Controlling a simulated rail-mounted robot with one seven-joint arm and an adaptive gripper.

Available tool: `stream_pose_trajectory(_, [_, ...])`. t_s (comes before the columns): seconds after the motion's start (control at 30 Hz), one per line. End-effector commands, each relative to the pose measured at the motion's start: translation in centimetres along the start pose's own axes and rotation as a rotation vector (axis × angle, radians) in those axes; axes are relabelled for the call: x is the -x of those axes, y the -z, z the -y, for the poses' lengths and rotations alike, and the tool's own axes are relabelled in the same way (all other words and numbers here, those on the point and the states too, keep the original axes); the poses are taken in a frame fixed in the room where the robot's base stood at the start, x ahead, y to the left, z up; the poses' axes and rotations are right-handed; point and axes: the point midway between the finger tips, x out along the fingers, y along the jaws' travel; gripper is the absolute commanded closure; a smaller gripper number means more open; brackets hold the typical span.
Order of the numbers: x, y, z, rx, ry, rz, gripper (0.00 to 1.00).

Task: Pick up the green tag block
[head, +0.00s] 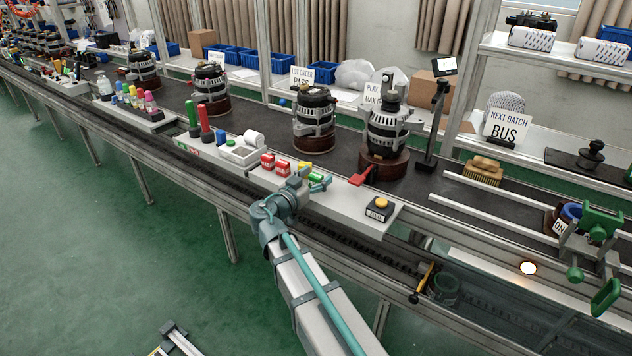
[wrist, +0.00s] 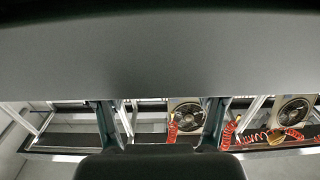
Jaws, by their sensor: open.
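The green tag block (head: 316,178) lies on the light front shelf of the line in the head view, just right of a yellow block (head: 304,169). My gripper (head: 308,181) is at the front shelf by these blocks and partly covers the green one. Whether it touches the green block cannot be told. In the wrist view my gripper (wrist: 158,125) shows two dark teal fingers set wide apart, with no block visible between them. The green block cannot be made out in the wrist view.
Red blocks (head: 268,162) sit left of the yellow one. A white tray (head: 240,153) with a roll stands farther left. A red paddle (head: 361,176), an alternator (head: 389,128) and a yellow button box (head: 380,208) are to the right. The shelf between the gripper and button box looks clear.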

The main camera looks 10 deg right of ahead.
Motion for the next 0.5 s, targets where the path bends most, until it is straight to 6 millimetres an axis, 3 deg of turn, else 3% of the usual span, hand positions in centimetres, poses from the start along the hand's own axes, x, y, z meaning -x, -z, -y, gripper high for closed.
stream_pose_trajectory(0.17, [0.05, -0.02, -0.02, 0.000, 0.000, 0.000, 0.32])
stream_pose_trajectory(0.5, [0.07, -0.02, -0.02, 0.000, 0.000, 0.000, 0.89])
